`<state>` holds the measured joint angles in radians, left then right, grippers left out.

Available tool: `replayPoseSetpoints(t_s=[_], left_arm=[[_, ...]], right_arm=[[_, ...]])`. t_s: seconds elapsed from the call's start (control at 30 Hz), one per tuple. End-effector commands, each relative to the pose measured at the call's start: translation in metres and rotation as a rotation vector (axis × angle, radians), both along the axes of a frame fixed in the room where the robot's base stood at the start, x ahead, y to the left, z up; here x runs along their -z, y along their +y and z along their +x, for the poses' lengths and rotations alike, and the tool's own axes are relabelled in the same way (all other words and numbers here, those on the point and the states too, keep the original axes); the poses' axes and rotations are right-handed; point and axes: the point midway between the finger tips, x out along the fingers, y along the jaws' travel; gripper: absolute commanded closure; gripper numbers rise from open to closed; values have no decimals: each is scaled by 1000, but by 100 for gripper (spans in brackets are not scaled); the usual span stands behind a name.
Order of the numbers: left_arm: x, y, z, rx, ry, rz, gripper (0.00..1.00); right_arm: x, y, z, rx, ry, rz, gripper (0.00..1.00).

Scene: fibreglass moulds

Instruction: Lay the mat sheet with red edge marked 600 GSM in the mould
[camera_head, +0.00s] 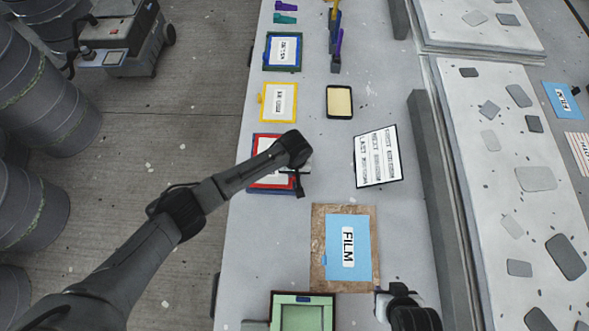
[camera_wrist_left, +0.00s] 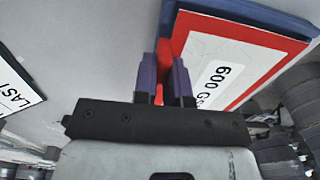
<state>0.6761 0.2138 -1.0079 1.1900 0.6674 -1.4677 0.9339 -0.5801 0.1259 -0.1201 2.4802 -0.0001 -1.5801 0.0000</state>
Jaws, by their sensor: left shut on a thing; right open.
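The mat sheet with red edge (camera_head: 262,143) lies on a blue holder at the left side of the bench, partly hidden by my left arm. In the left wrist view the sheet (camera_wrist_left: 260,40) carries a white label reading 600 G, the rest cut off. My left gripper (camera_wrist_left: 165,85) is shut on a red part at the sheet's edge; the sheet still lies over the blue holder (camera_wrist_left: 240,8). My right gripper (camera_head: 385,299) is open at the bottom, right of the green-framed mould (camera_head: 303,298), which is cut off by the picture's lower edge.
A blue FILM sheet (camera_head: 347,248) lies on a brown board (camera_head: 318,222). A printed list board (camera_head: 376,157), a black tray with yellow inside (camera_head: 339,101), a yellow-edged sheet (camera_head: 264,101) and a blue-green-edged one (camera_head: 282,52) lie further back. A grey rail (camera_head: 435,180) bounds the bench's right.

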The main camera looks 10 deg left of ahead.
Motion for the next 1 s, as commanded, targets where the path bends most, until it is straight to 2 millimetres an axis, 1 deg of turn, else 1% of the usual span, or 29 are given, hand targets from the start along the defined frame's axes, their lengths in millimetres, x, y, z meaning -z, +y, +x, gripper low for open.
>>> replayPoseSetpoints(t_s=[0.37, 1.0], left_arm=[[2, 0, 0, 0, 1, 0, 100], [16, 1, -1, 0, 1, 1, 100]], right_arm=[[1, 3, 0, 6, 0, 8, 57], [4, 1, 0, 4, 1, 5, 57]])
